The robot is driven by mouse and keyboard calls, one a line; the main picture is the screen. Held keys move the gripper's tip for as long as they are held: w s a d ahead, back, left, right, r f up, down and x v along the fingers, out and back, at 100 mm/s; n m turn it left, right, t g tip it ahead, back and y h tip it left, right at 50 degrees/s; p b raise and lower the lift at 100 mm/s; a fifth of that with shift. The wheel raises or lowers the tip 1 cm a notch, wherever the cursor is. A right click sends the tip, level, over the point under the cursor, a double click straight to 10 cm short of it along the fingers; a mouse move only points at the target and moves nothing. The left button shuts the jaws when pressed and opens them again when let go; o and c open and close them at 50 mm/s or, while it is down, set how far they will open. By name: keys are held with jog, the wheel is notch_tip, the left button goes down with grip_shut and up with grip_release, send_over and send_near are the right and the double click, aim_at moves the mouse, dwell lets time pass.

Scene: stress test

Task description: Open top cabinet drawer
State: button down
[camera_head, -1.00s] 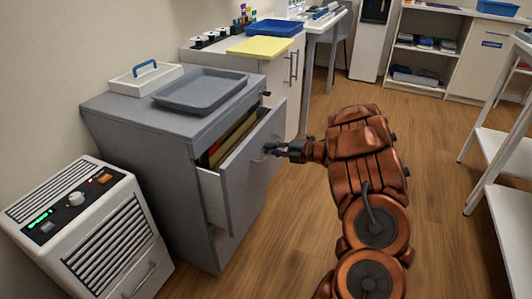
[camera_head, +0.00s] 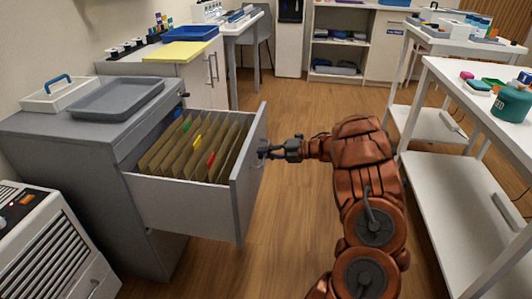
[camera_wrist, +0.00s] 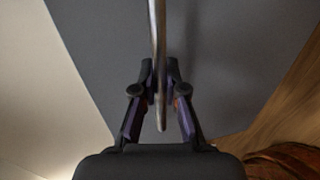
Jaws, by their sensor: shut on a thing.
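The grey cabinet (camera_head: 65,150) stands at the left in the head view. Its top drawer (camera_head: 180,204) is pulled far out and shows brown hanging folders (camera_head: 192,146) with coloured tabs. The drawer's grey front panel (camera_head: 248,185) faces right, toward my arm. My gripper (camera_head: 268,151) is at the outer side of that panel, near its upper part, shut on the drawer handle. In the wrist view the metal handle bar (camera_wrist: 158,60) runs between the two fingers (camera_wrist: 160,98), with the grey panel (camera_wrist: 215,50) behind it.
A grey tray (camera_head: 118,98) and a white carrier with a blue handle (camera_head: 58,92) lie on the cabinet. A white vented unit (camera_head: 50,245) stands at lower left. White shelved carts (camera_head: 455,190) stand at right. Wood floor is free behind my arm.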

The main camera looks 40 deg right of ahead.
jog(key=shift+s+d, duration=0.15)
jog(key=c, duration=1.2)
grip_release()
jog(key=v, duration=1.2)
